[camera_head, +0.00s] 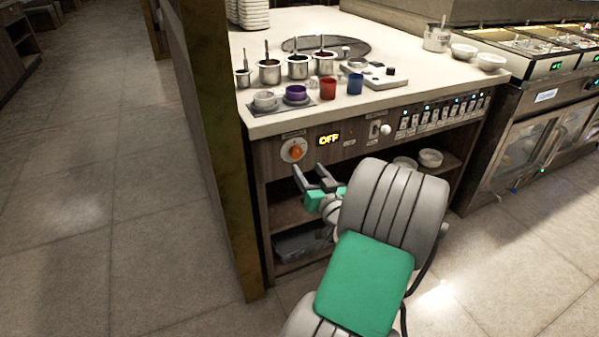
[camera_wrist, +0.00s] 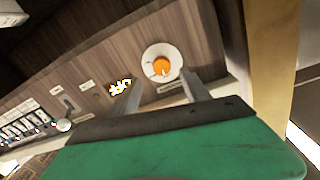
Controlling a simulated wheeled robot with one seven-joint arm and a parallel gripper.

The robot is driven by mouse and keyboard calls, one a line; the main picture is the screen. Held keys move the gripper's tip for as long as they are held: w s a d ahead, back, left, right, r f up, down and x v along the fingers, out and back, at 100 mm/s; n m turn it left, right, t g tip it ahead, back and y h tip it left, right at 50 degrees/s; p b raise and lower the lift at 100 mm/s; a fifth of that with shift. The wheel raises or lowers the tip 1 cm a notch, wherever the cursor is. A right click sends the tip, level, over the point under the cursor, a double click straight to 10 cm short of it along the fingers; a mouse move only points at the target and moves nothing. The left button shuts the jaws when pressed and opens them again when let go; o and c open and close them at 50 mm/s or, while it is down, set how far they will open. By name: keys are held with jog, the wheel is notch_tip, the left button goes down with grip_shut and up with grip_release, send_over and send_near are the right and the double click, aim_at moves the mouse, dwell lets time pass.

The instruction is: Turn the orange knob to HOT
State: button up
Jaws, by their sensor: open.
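The orange knob (camera_head: 296,152) sits on a round white dial plate on the wooden front panel of the counter. The fingers look apart from the knob.
A white round knob (camera_head: 386,130) and a row of switches (camera_head: 440,113) stand farther right on the panel. A brown-gold post (camera_head: 222,150) rises close to the left of the dial. Cups and sauce pots stand on the countertop (camera_head: 420,80). Open shelves lie below the panel.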

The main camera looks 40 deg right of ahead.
aim_at(297, 155)
jog(key=x, duration=0.7)
jog(key=shift+a, duration=0.15)
jog(key=shift+r, duration=0.1)
grip_shut()
